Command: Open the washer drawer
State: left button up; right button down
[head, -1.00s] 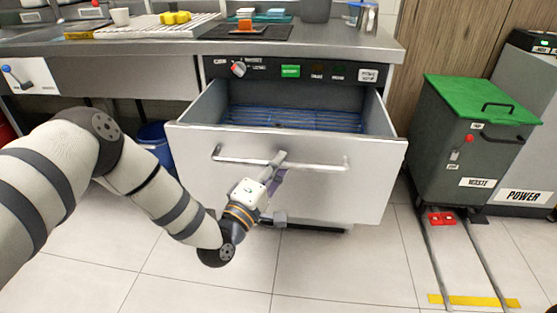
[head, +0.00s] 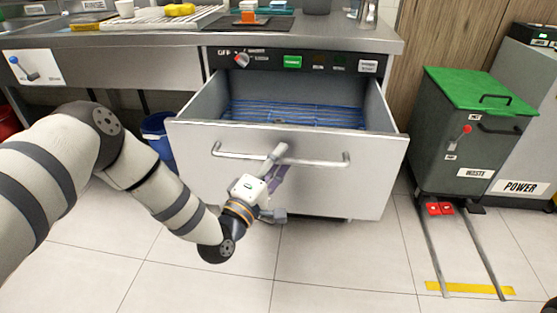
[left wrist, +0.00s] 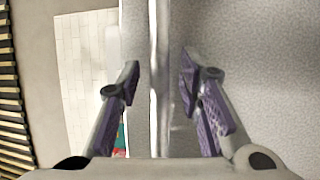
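The washer drawer (head: 350,175) is pulled out of the counter unit. Its open top shows a blue rack (head: 300,115) inside. A horizontal bar handle (head: 325,161) runs across its pale metal front. My left gripper (head: 277,183) is at the middle of the handle, with one fingertip at the bar and the other lower down. In the left wrist view, its purple-padded fingers (left wrist: 160,80) are apart, with the handle bar (left wrist: 160,110) between them and gaps visible on both sides. Whether a finger touches the bar is unclear. My right gripper is not in view.
A control panel (head: 318,62) with a red-marked knob and a green label is above the drawer. A green-lidded waste bin (head: 465,150) stands right, with floor rails before it. A blue bucket (head: 157,138) is at left, partly behind my arm. Tiled floor in front is clear.

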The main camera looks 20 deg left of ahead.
pick_arm(q)
jog(key=v, duration=1.2)
